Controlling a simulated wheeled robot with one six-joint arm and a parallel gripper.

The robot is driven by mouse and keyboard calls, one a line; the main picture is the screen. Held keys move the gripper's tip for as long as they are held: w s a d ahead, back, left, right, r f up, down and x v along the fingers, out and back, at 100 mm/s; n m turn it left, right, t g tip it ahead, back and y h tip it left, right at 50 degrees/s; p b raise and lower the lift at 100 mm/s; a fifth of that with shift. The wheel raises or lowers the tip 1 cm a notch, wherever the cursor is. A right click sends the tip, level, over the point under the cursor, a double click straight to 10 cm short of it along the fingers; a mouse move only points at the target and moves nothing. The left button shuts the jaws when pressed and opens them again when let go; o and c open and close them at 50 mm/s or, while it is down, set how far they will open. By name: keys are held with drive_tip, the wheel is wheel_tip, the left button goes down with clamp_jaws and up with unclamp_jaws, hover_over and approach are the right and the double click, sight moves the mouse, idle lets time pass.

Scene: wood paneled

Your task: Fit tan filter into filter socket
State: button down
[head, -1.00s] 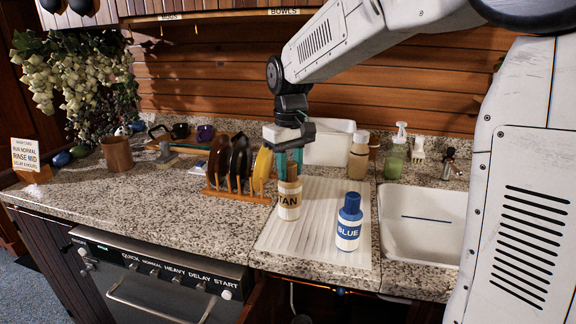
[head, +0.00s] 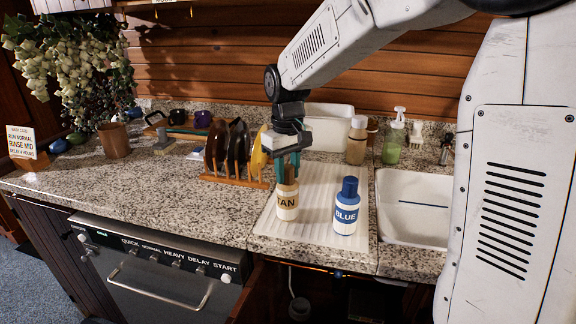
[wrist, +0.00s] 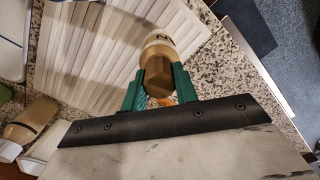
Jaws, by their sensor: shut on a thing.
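The tan filter (head: 287,204) is a cream bottle with a brown cap, lettered TAN in the head view. My gripper (head: 288,170) is shut on its brown cap from above, with green fingers on both sides. The wrist view shows the cap (wrist: 158,75) between the fingers and the bottle upside away from me. The filter is about upright over the ribbed white drainboard (head: 315,226); I cannot tell whether its base touches. I cannot make out the filter socket; the space under the counter is dark.
A blue-capped bottle lettered BLUE (head: 346,207) stands right of the filter. A wooden rack with plates (head: 236,181) stands left. The white sink (head: 412,214) is right.

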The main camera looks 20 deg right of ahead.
drive_tip(key=c, duration=1)
unclamp_jaws()
